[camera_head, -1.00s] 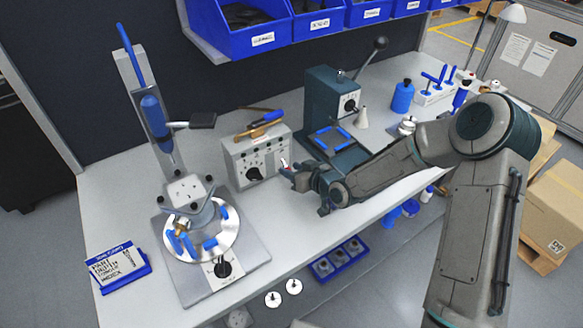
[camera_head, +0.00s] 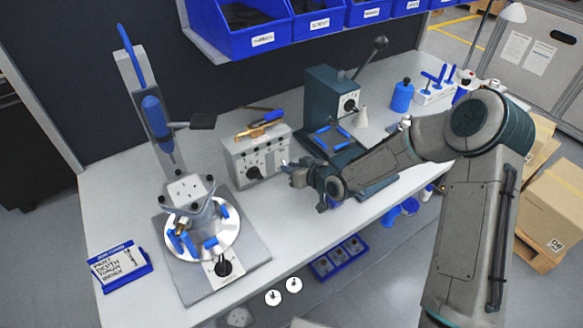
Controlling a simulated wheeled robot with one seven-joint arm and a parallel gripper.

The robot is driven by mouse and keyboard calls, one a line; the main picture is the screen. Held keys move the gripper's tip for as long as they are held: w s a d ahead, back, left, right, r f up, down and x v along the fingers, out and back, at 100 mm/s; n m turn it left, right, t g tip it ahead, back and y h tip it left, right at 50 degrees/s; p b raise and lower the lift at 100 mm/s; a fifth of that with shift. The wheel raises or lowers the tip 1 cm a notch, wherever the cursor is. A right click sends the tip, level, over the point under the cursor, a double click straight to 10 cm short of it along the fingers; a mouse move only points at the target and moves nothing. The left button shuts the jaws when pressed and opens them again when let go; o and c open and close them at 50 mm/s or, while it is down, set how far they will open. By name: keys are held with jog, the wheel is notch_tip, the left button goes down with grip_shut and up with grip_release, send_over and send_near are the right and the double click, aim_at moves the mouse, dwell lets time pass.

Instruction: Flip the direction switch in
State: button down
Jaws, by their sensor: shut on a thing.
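A light grey control box (camera_head: 257,156) stands on the bench left of centre. Its front panel carries a large black knob (camera_head: 253,173) and several small switches. The direction switch cannot be told apart from the others at this size. My gripper (camera_head: 287,167) is at the right end of the box's front panel, with its fingertips close to the panel. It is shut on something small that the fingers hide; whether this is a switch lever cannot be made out.
A round fixture with blue clamps (camera_head: 202,229) stands on a plate at the left. A dark green press (camera_head: 328,100) stands behind my arm. Bench space in front of the box is clear.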

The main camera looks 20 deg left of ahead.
aim_at(285, 163)
jog(key=r+g+h+p, duration=0.2)
jog(key=p, duration=0.1)
jog(key=shift+w+a+r+h, duration=0.1)
jog(key=shift+w+a+h, duration=0.1)
jog(key=shift+h, duration=0.1)
jog(key=shift+w+a+r+m+g+h+p, duration=0.1)
jog(key=shift+r+m+g+h+p, duration=0.15)
jog(key=shift+g+h, duration=0.3)
jog(key=shift+w+a+r+g+h+p, duration=0.1)
jog(key=shift+a+g+h+p, duration=0.05)
jog(key=shift+g+h+p, duration=0.4)
jog(key=shift+w+a+r+m+g+h+p, duration=0.1)
jog(key=shift+r+m+g+h+p, duration=0.1)
jog(key=shift+g+h, duration=0.35)
jog(key=shift+h, duration=0.25)
jog(key=c, duration=1.4)
grip_release()
jog(key=shift+d+r, duration=0.3)
jog(key=shift+r, duration=0.25)
jog(key=b+v, duration=0.1)
jog(key=v, duration=0.5)
jog(key=b+v, duration=0.2)
jog(key=v, duration=0.4)
jog(key=shift+s+d+r, duration=0.1)
jog(key=shift+s+r, duration=0.2)
